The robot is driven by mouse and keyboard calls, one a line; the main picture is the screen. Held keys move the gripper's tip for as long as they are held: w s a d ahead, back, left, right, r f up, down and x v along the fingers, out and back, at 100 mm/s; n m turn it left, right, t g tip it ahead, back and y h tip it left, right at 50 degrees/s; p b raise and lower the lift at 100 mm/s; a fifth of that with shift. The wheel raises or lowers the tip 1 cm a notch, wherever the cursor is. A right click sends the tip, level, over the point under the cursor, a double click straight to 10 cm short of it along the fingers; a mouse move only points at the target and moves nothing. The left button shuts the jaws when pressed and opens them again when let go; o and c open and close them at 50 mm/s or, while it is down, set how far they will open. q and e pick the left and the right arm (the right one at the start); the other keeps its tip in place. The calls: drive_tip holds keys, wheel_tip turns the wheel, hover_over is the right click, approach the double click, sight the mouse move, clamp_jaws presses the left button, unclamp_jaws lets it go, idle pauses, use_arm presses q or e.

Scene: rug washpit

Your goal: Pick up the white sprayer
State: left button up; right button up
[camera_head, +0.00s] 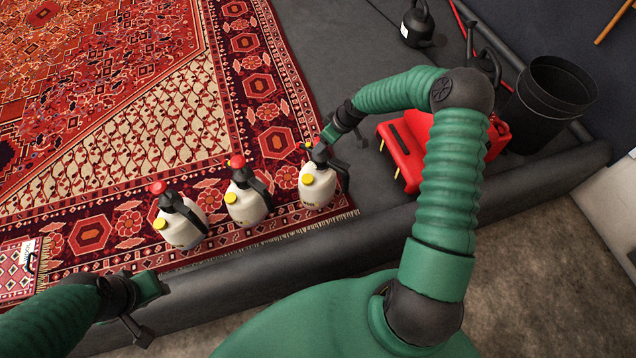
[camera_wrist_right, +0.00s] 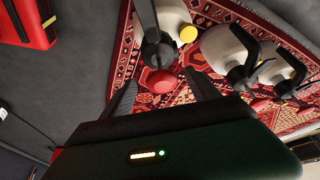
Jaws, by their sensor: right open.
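Three white sprayers with red knobs, yellow caps and black handles stand in a row on the rug's near edge: left sprayer (camera_head: 180,228), middle sprayer (camera_head: 246,207) and right sprayer (camera_head: 318,188). My right gripper (camera_head: 322,146) is at the top of the right sprayer and partly hides its knob. In the wrist view its open fingers (camera_wrist_right: 163,90) are on either side of that sprayer's red knob (camera_wrist_right: 162,82), with the white body (camera_wrist_right: 174,18) beyond. Contact cannot be told. My left gripper (camera_head: 150,290) is low at the left, away from the sprayers; its jaws are unclear.
A patterned red rug (camera_head: 140,120) covers the left. A dark padded rim (camera_head: 260,302) runs along the near side. A red container (camera_head: 408,150), a black bucket (camera_head: 553,95) and a black can (camera_head: 417,25) stand at the right. Grey floor (camera_head: 330,50) is clear behind.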

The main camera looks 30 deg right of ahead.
drive_tip(key=x, duration=0.4)
drive_tip(key=shift+w+f+b, duration=0.15)
drive_tip(key=shift+w+b, duration=0.1)
drive_tip(key=shift+b, duration=0.15)
drive_tip(key=shift+c, duration=0.8)
clamp_jaws()
drive_tip(key=shift+r, duration=0.25)
